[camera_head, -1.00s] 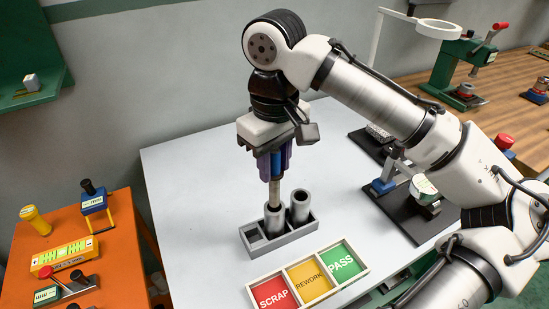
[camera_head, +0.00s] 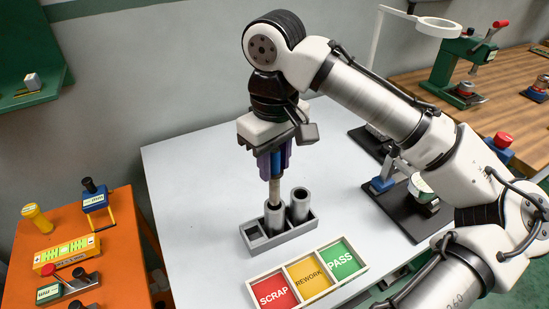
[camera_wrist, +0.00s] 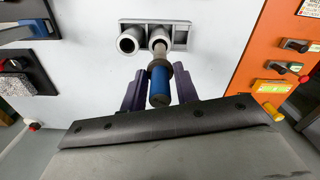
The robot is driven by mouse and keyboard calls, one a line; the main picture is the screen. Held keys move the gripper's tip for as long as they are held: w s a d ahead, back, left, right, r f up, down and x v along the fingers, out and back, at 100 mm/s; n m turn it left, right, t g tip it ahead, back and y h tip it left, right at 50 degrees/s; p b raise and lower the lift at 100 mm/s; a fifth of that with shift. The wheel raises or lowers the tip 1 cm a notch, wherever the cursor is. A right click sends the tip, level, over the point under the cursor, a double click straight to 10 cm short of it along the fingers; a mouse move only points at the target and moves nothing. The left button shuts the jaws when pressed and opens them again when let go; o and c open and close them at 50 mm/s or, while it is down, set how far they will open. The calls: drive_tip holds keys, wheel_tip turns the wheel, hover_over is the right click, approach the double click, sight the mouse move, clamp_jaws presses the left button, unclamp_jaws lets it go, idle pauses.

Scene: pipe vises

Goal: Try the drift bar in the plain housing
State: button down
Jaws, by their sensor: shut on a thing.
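My gripper (camera_head: 274,170) points down over the rack, its purple fingers shut around the blue handle of the drift bar (camera_head: 275,190). The bar's grey metal rod hangs upright below the fingers. Its lower end meets the mouth of the grey housing (camera_head: 276,219) in the rack's middle compartment; how deep it sits is unclear. A second grey housing (camera_head: 299,207) stands open-topped in the right compartment. I cannot tell which housing is the plain one. In the wrist view, the blue handle (camera_wrist: 160,85) sits between the fingers and the rod lines up with one housing.
The grey rack (camera_head: 282,237) has an empty left compartment. A tray (camera_head: 308,275) marked SCRAP, REWORK and PASS lies in front of it. An orange table (camera_head: 120,245) with small devices stands at left. Black-based fixtures (camera_head: 415,212) stand at right. The white table is clear left of the rack.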

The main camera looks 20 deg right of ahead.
sight(274, 171)
drive_tip(key=shift+f+b, duration=0.75)
drive_tip(key=shift+f, duration=0.95)
idle(1.4)
drive_tip(key=c, duration=1.4)
unclamp_jaws()
